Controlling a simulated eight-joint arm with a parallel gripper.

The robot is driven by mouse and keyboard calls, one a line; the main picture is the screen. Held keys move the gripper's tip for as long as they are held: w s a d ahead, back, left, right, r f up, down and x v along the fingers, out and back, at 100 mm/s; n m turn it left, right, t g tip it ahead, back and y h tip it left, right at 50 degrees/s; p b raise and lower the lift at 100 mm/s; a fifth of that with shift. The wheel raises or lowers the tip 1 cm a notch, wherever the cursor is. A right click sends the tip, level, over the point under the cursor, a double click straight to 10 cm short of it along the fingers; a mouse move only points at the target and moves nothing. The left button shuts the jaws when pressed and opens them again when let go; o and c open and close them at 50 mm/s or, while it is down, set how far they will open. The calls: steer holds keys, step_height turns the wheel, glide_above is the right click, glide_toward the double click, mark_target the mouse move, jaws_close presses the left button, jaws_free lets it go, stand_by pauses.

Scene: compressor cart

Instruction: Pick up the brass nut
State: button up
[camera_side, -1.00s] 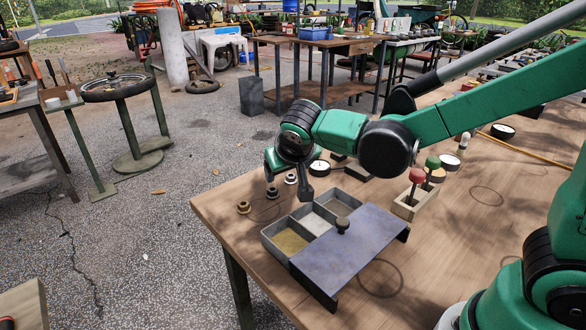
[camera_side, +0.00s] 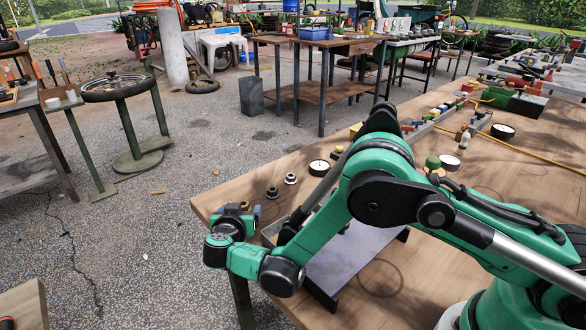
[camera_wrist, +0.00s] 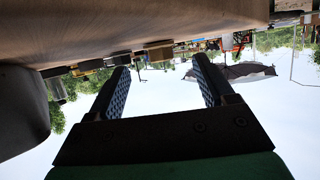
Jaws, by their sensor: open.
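A small brownish bit that looks like the brass nut (camera_side: 244,205) shows at the table's near-left corner in the side view, mostly hidden by my gripper. My gripper (camera_side: 242,211) is low beside that corner, lying roughly sideways. In the wrist view, my gripper (camera_wrist: 163,80) has its two dark ridged fingers wide apart with nothing between them. That view is upside down, with the table top (camera_wrist: 150,22) along the upper edge. Several small metal parts line the table surface beyond the fingers; I cannot tell which is the brass nut.
Open floor lies left of the table.

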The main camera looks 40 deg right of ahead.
mark_target(244, 206)
steer(key=shift+x, duration=1.25)
jaws_close()
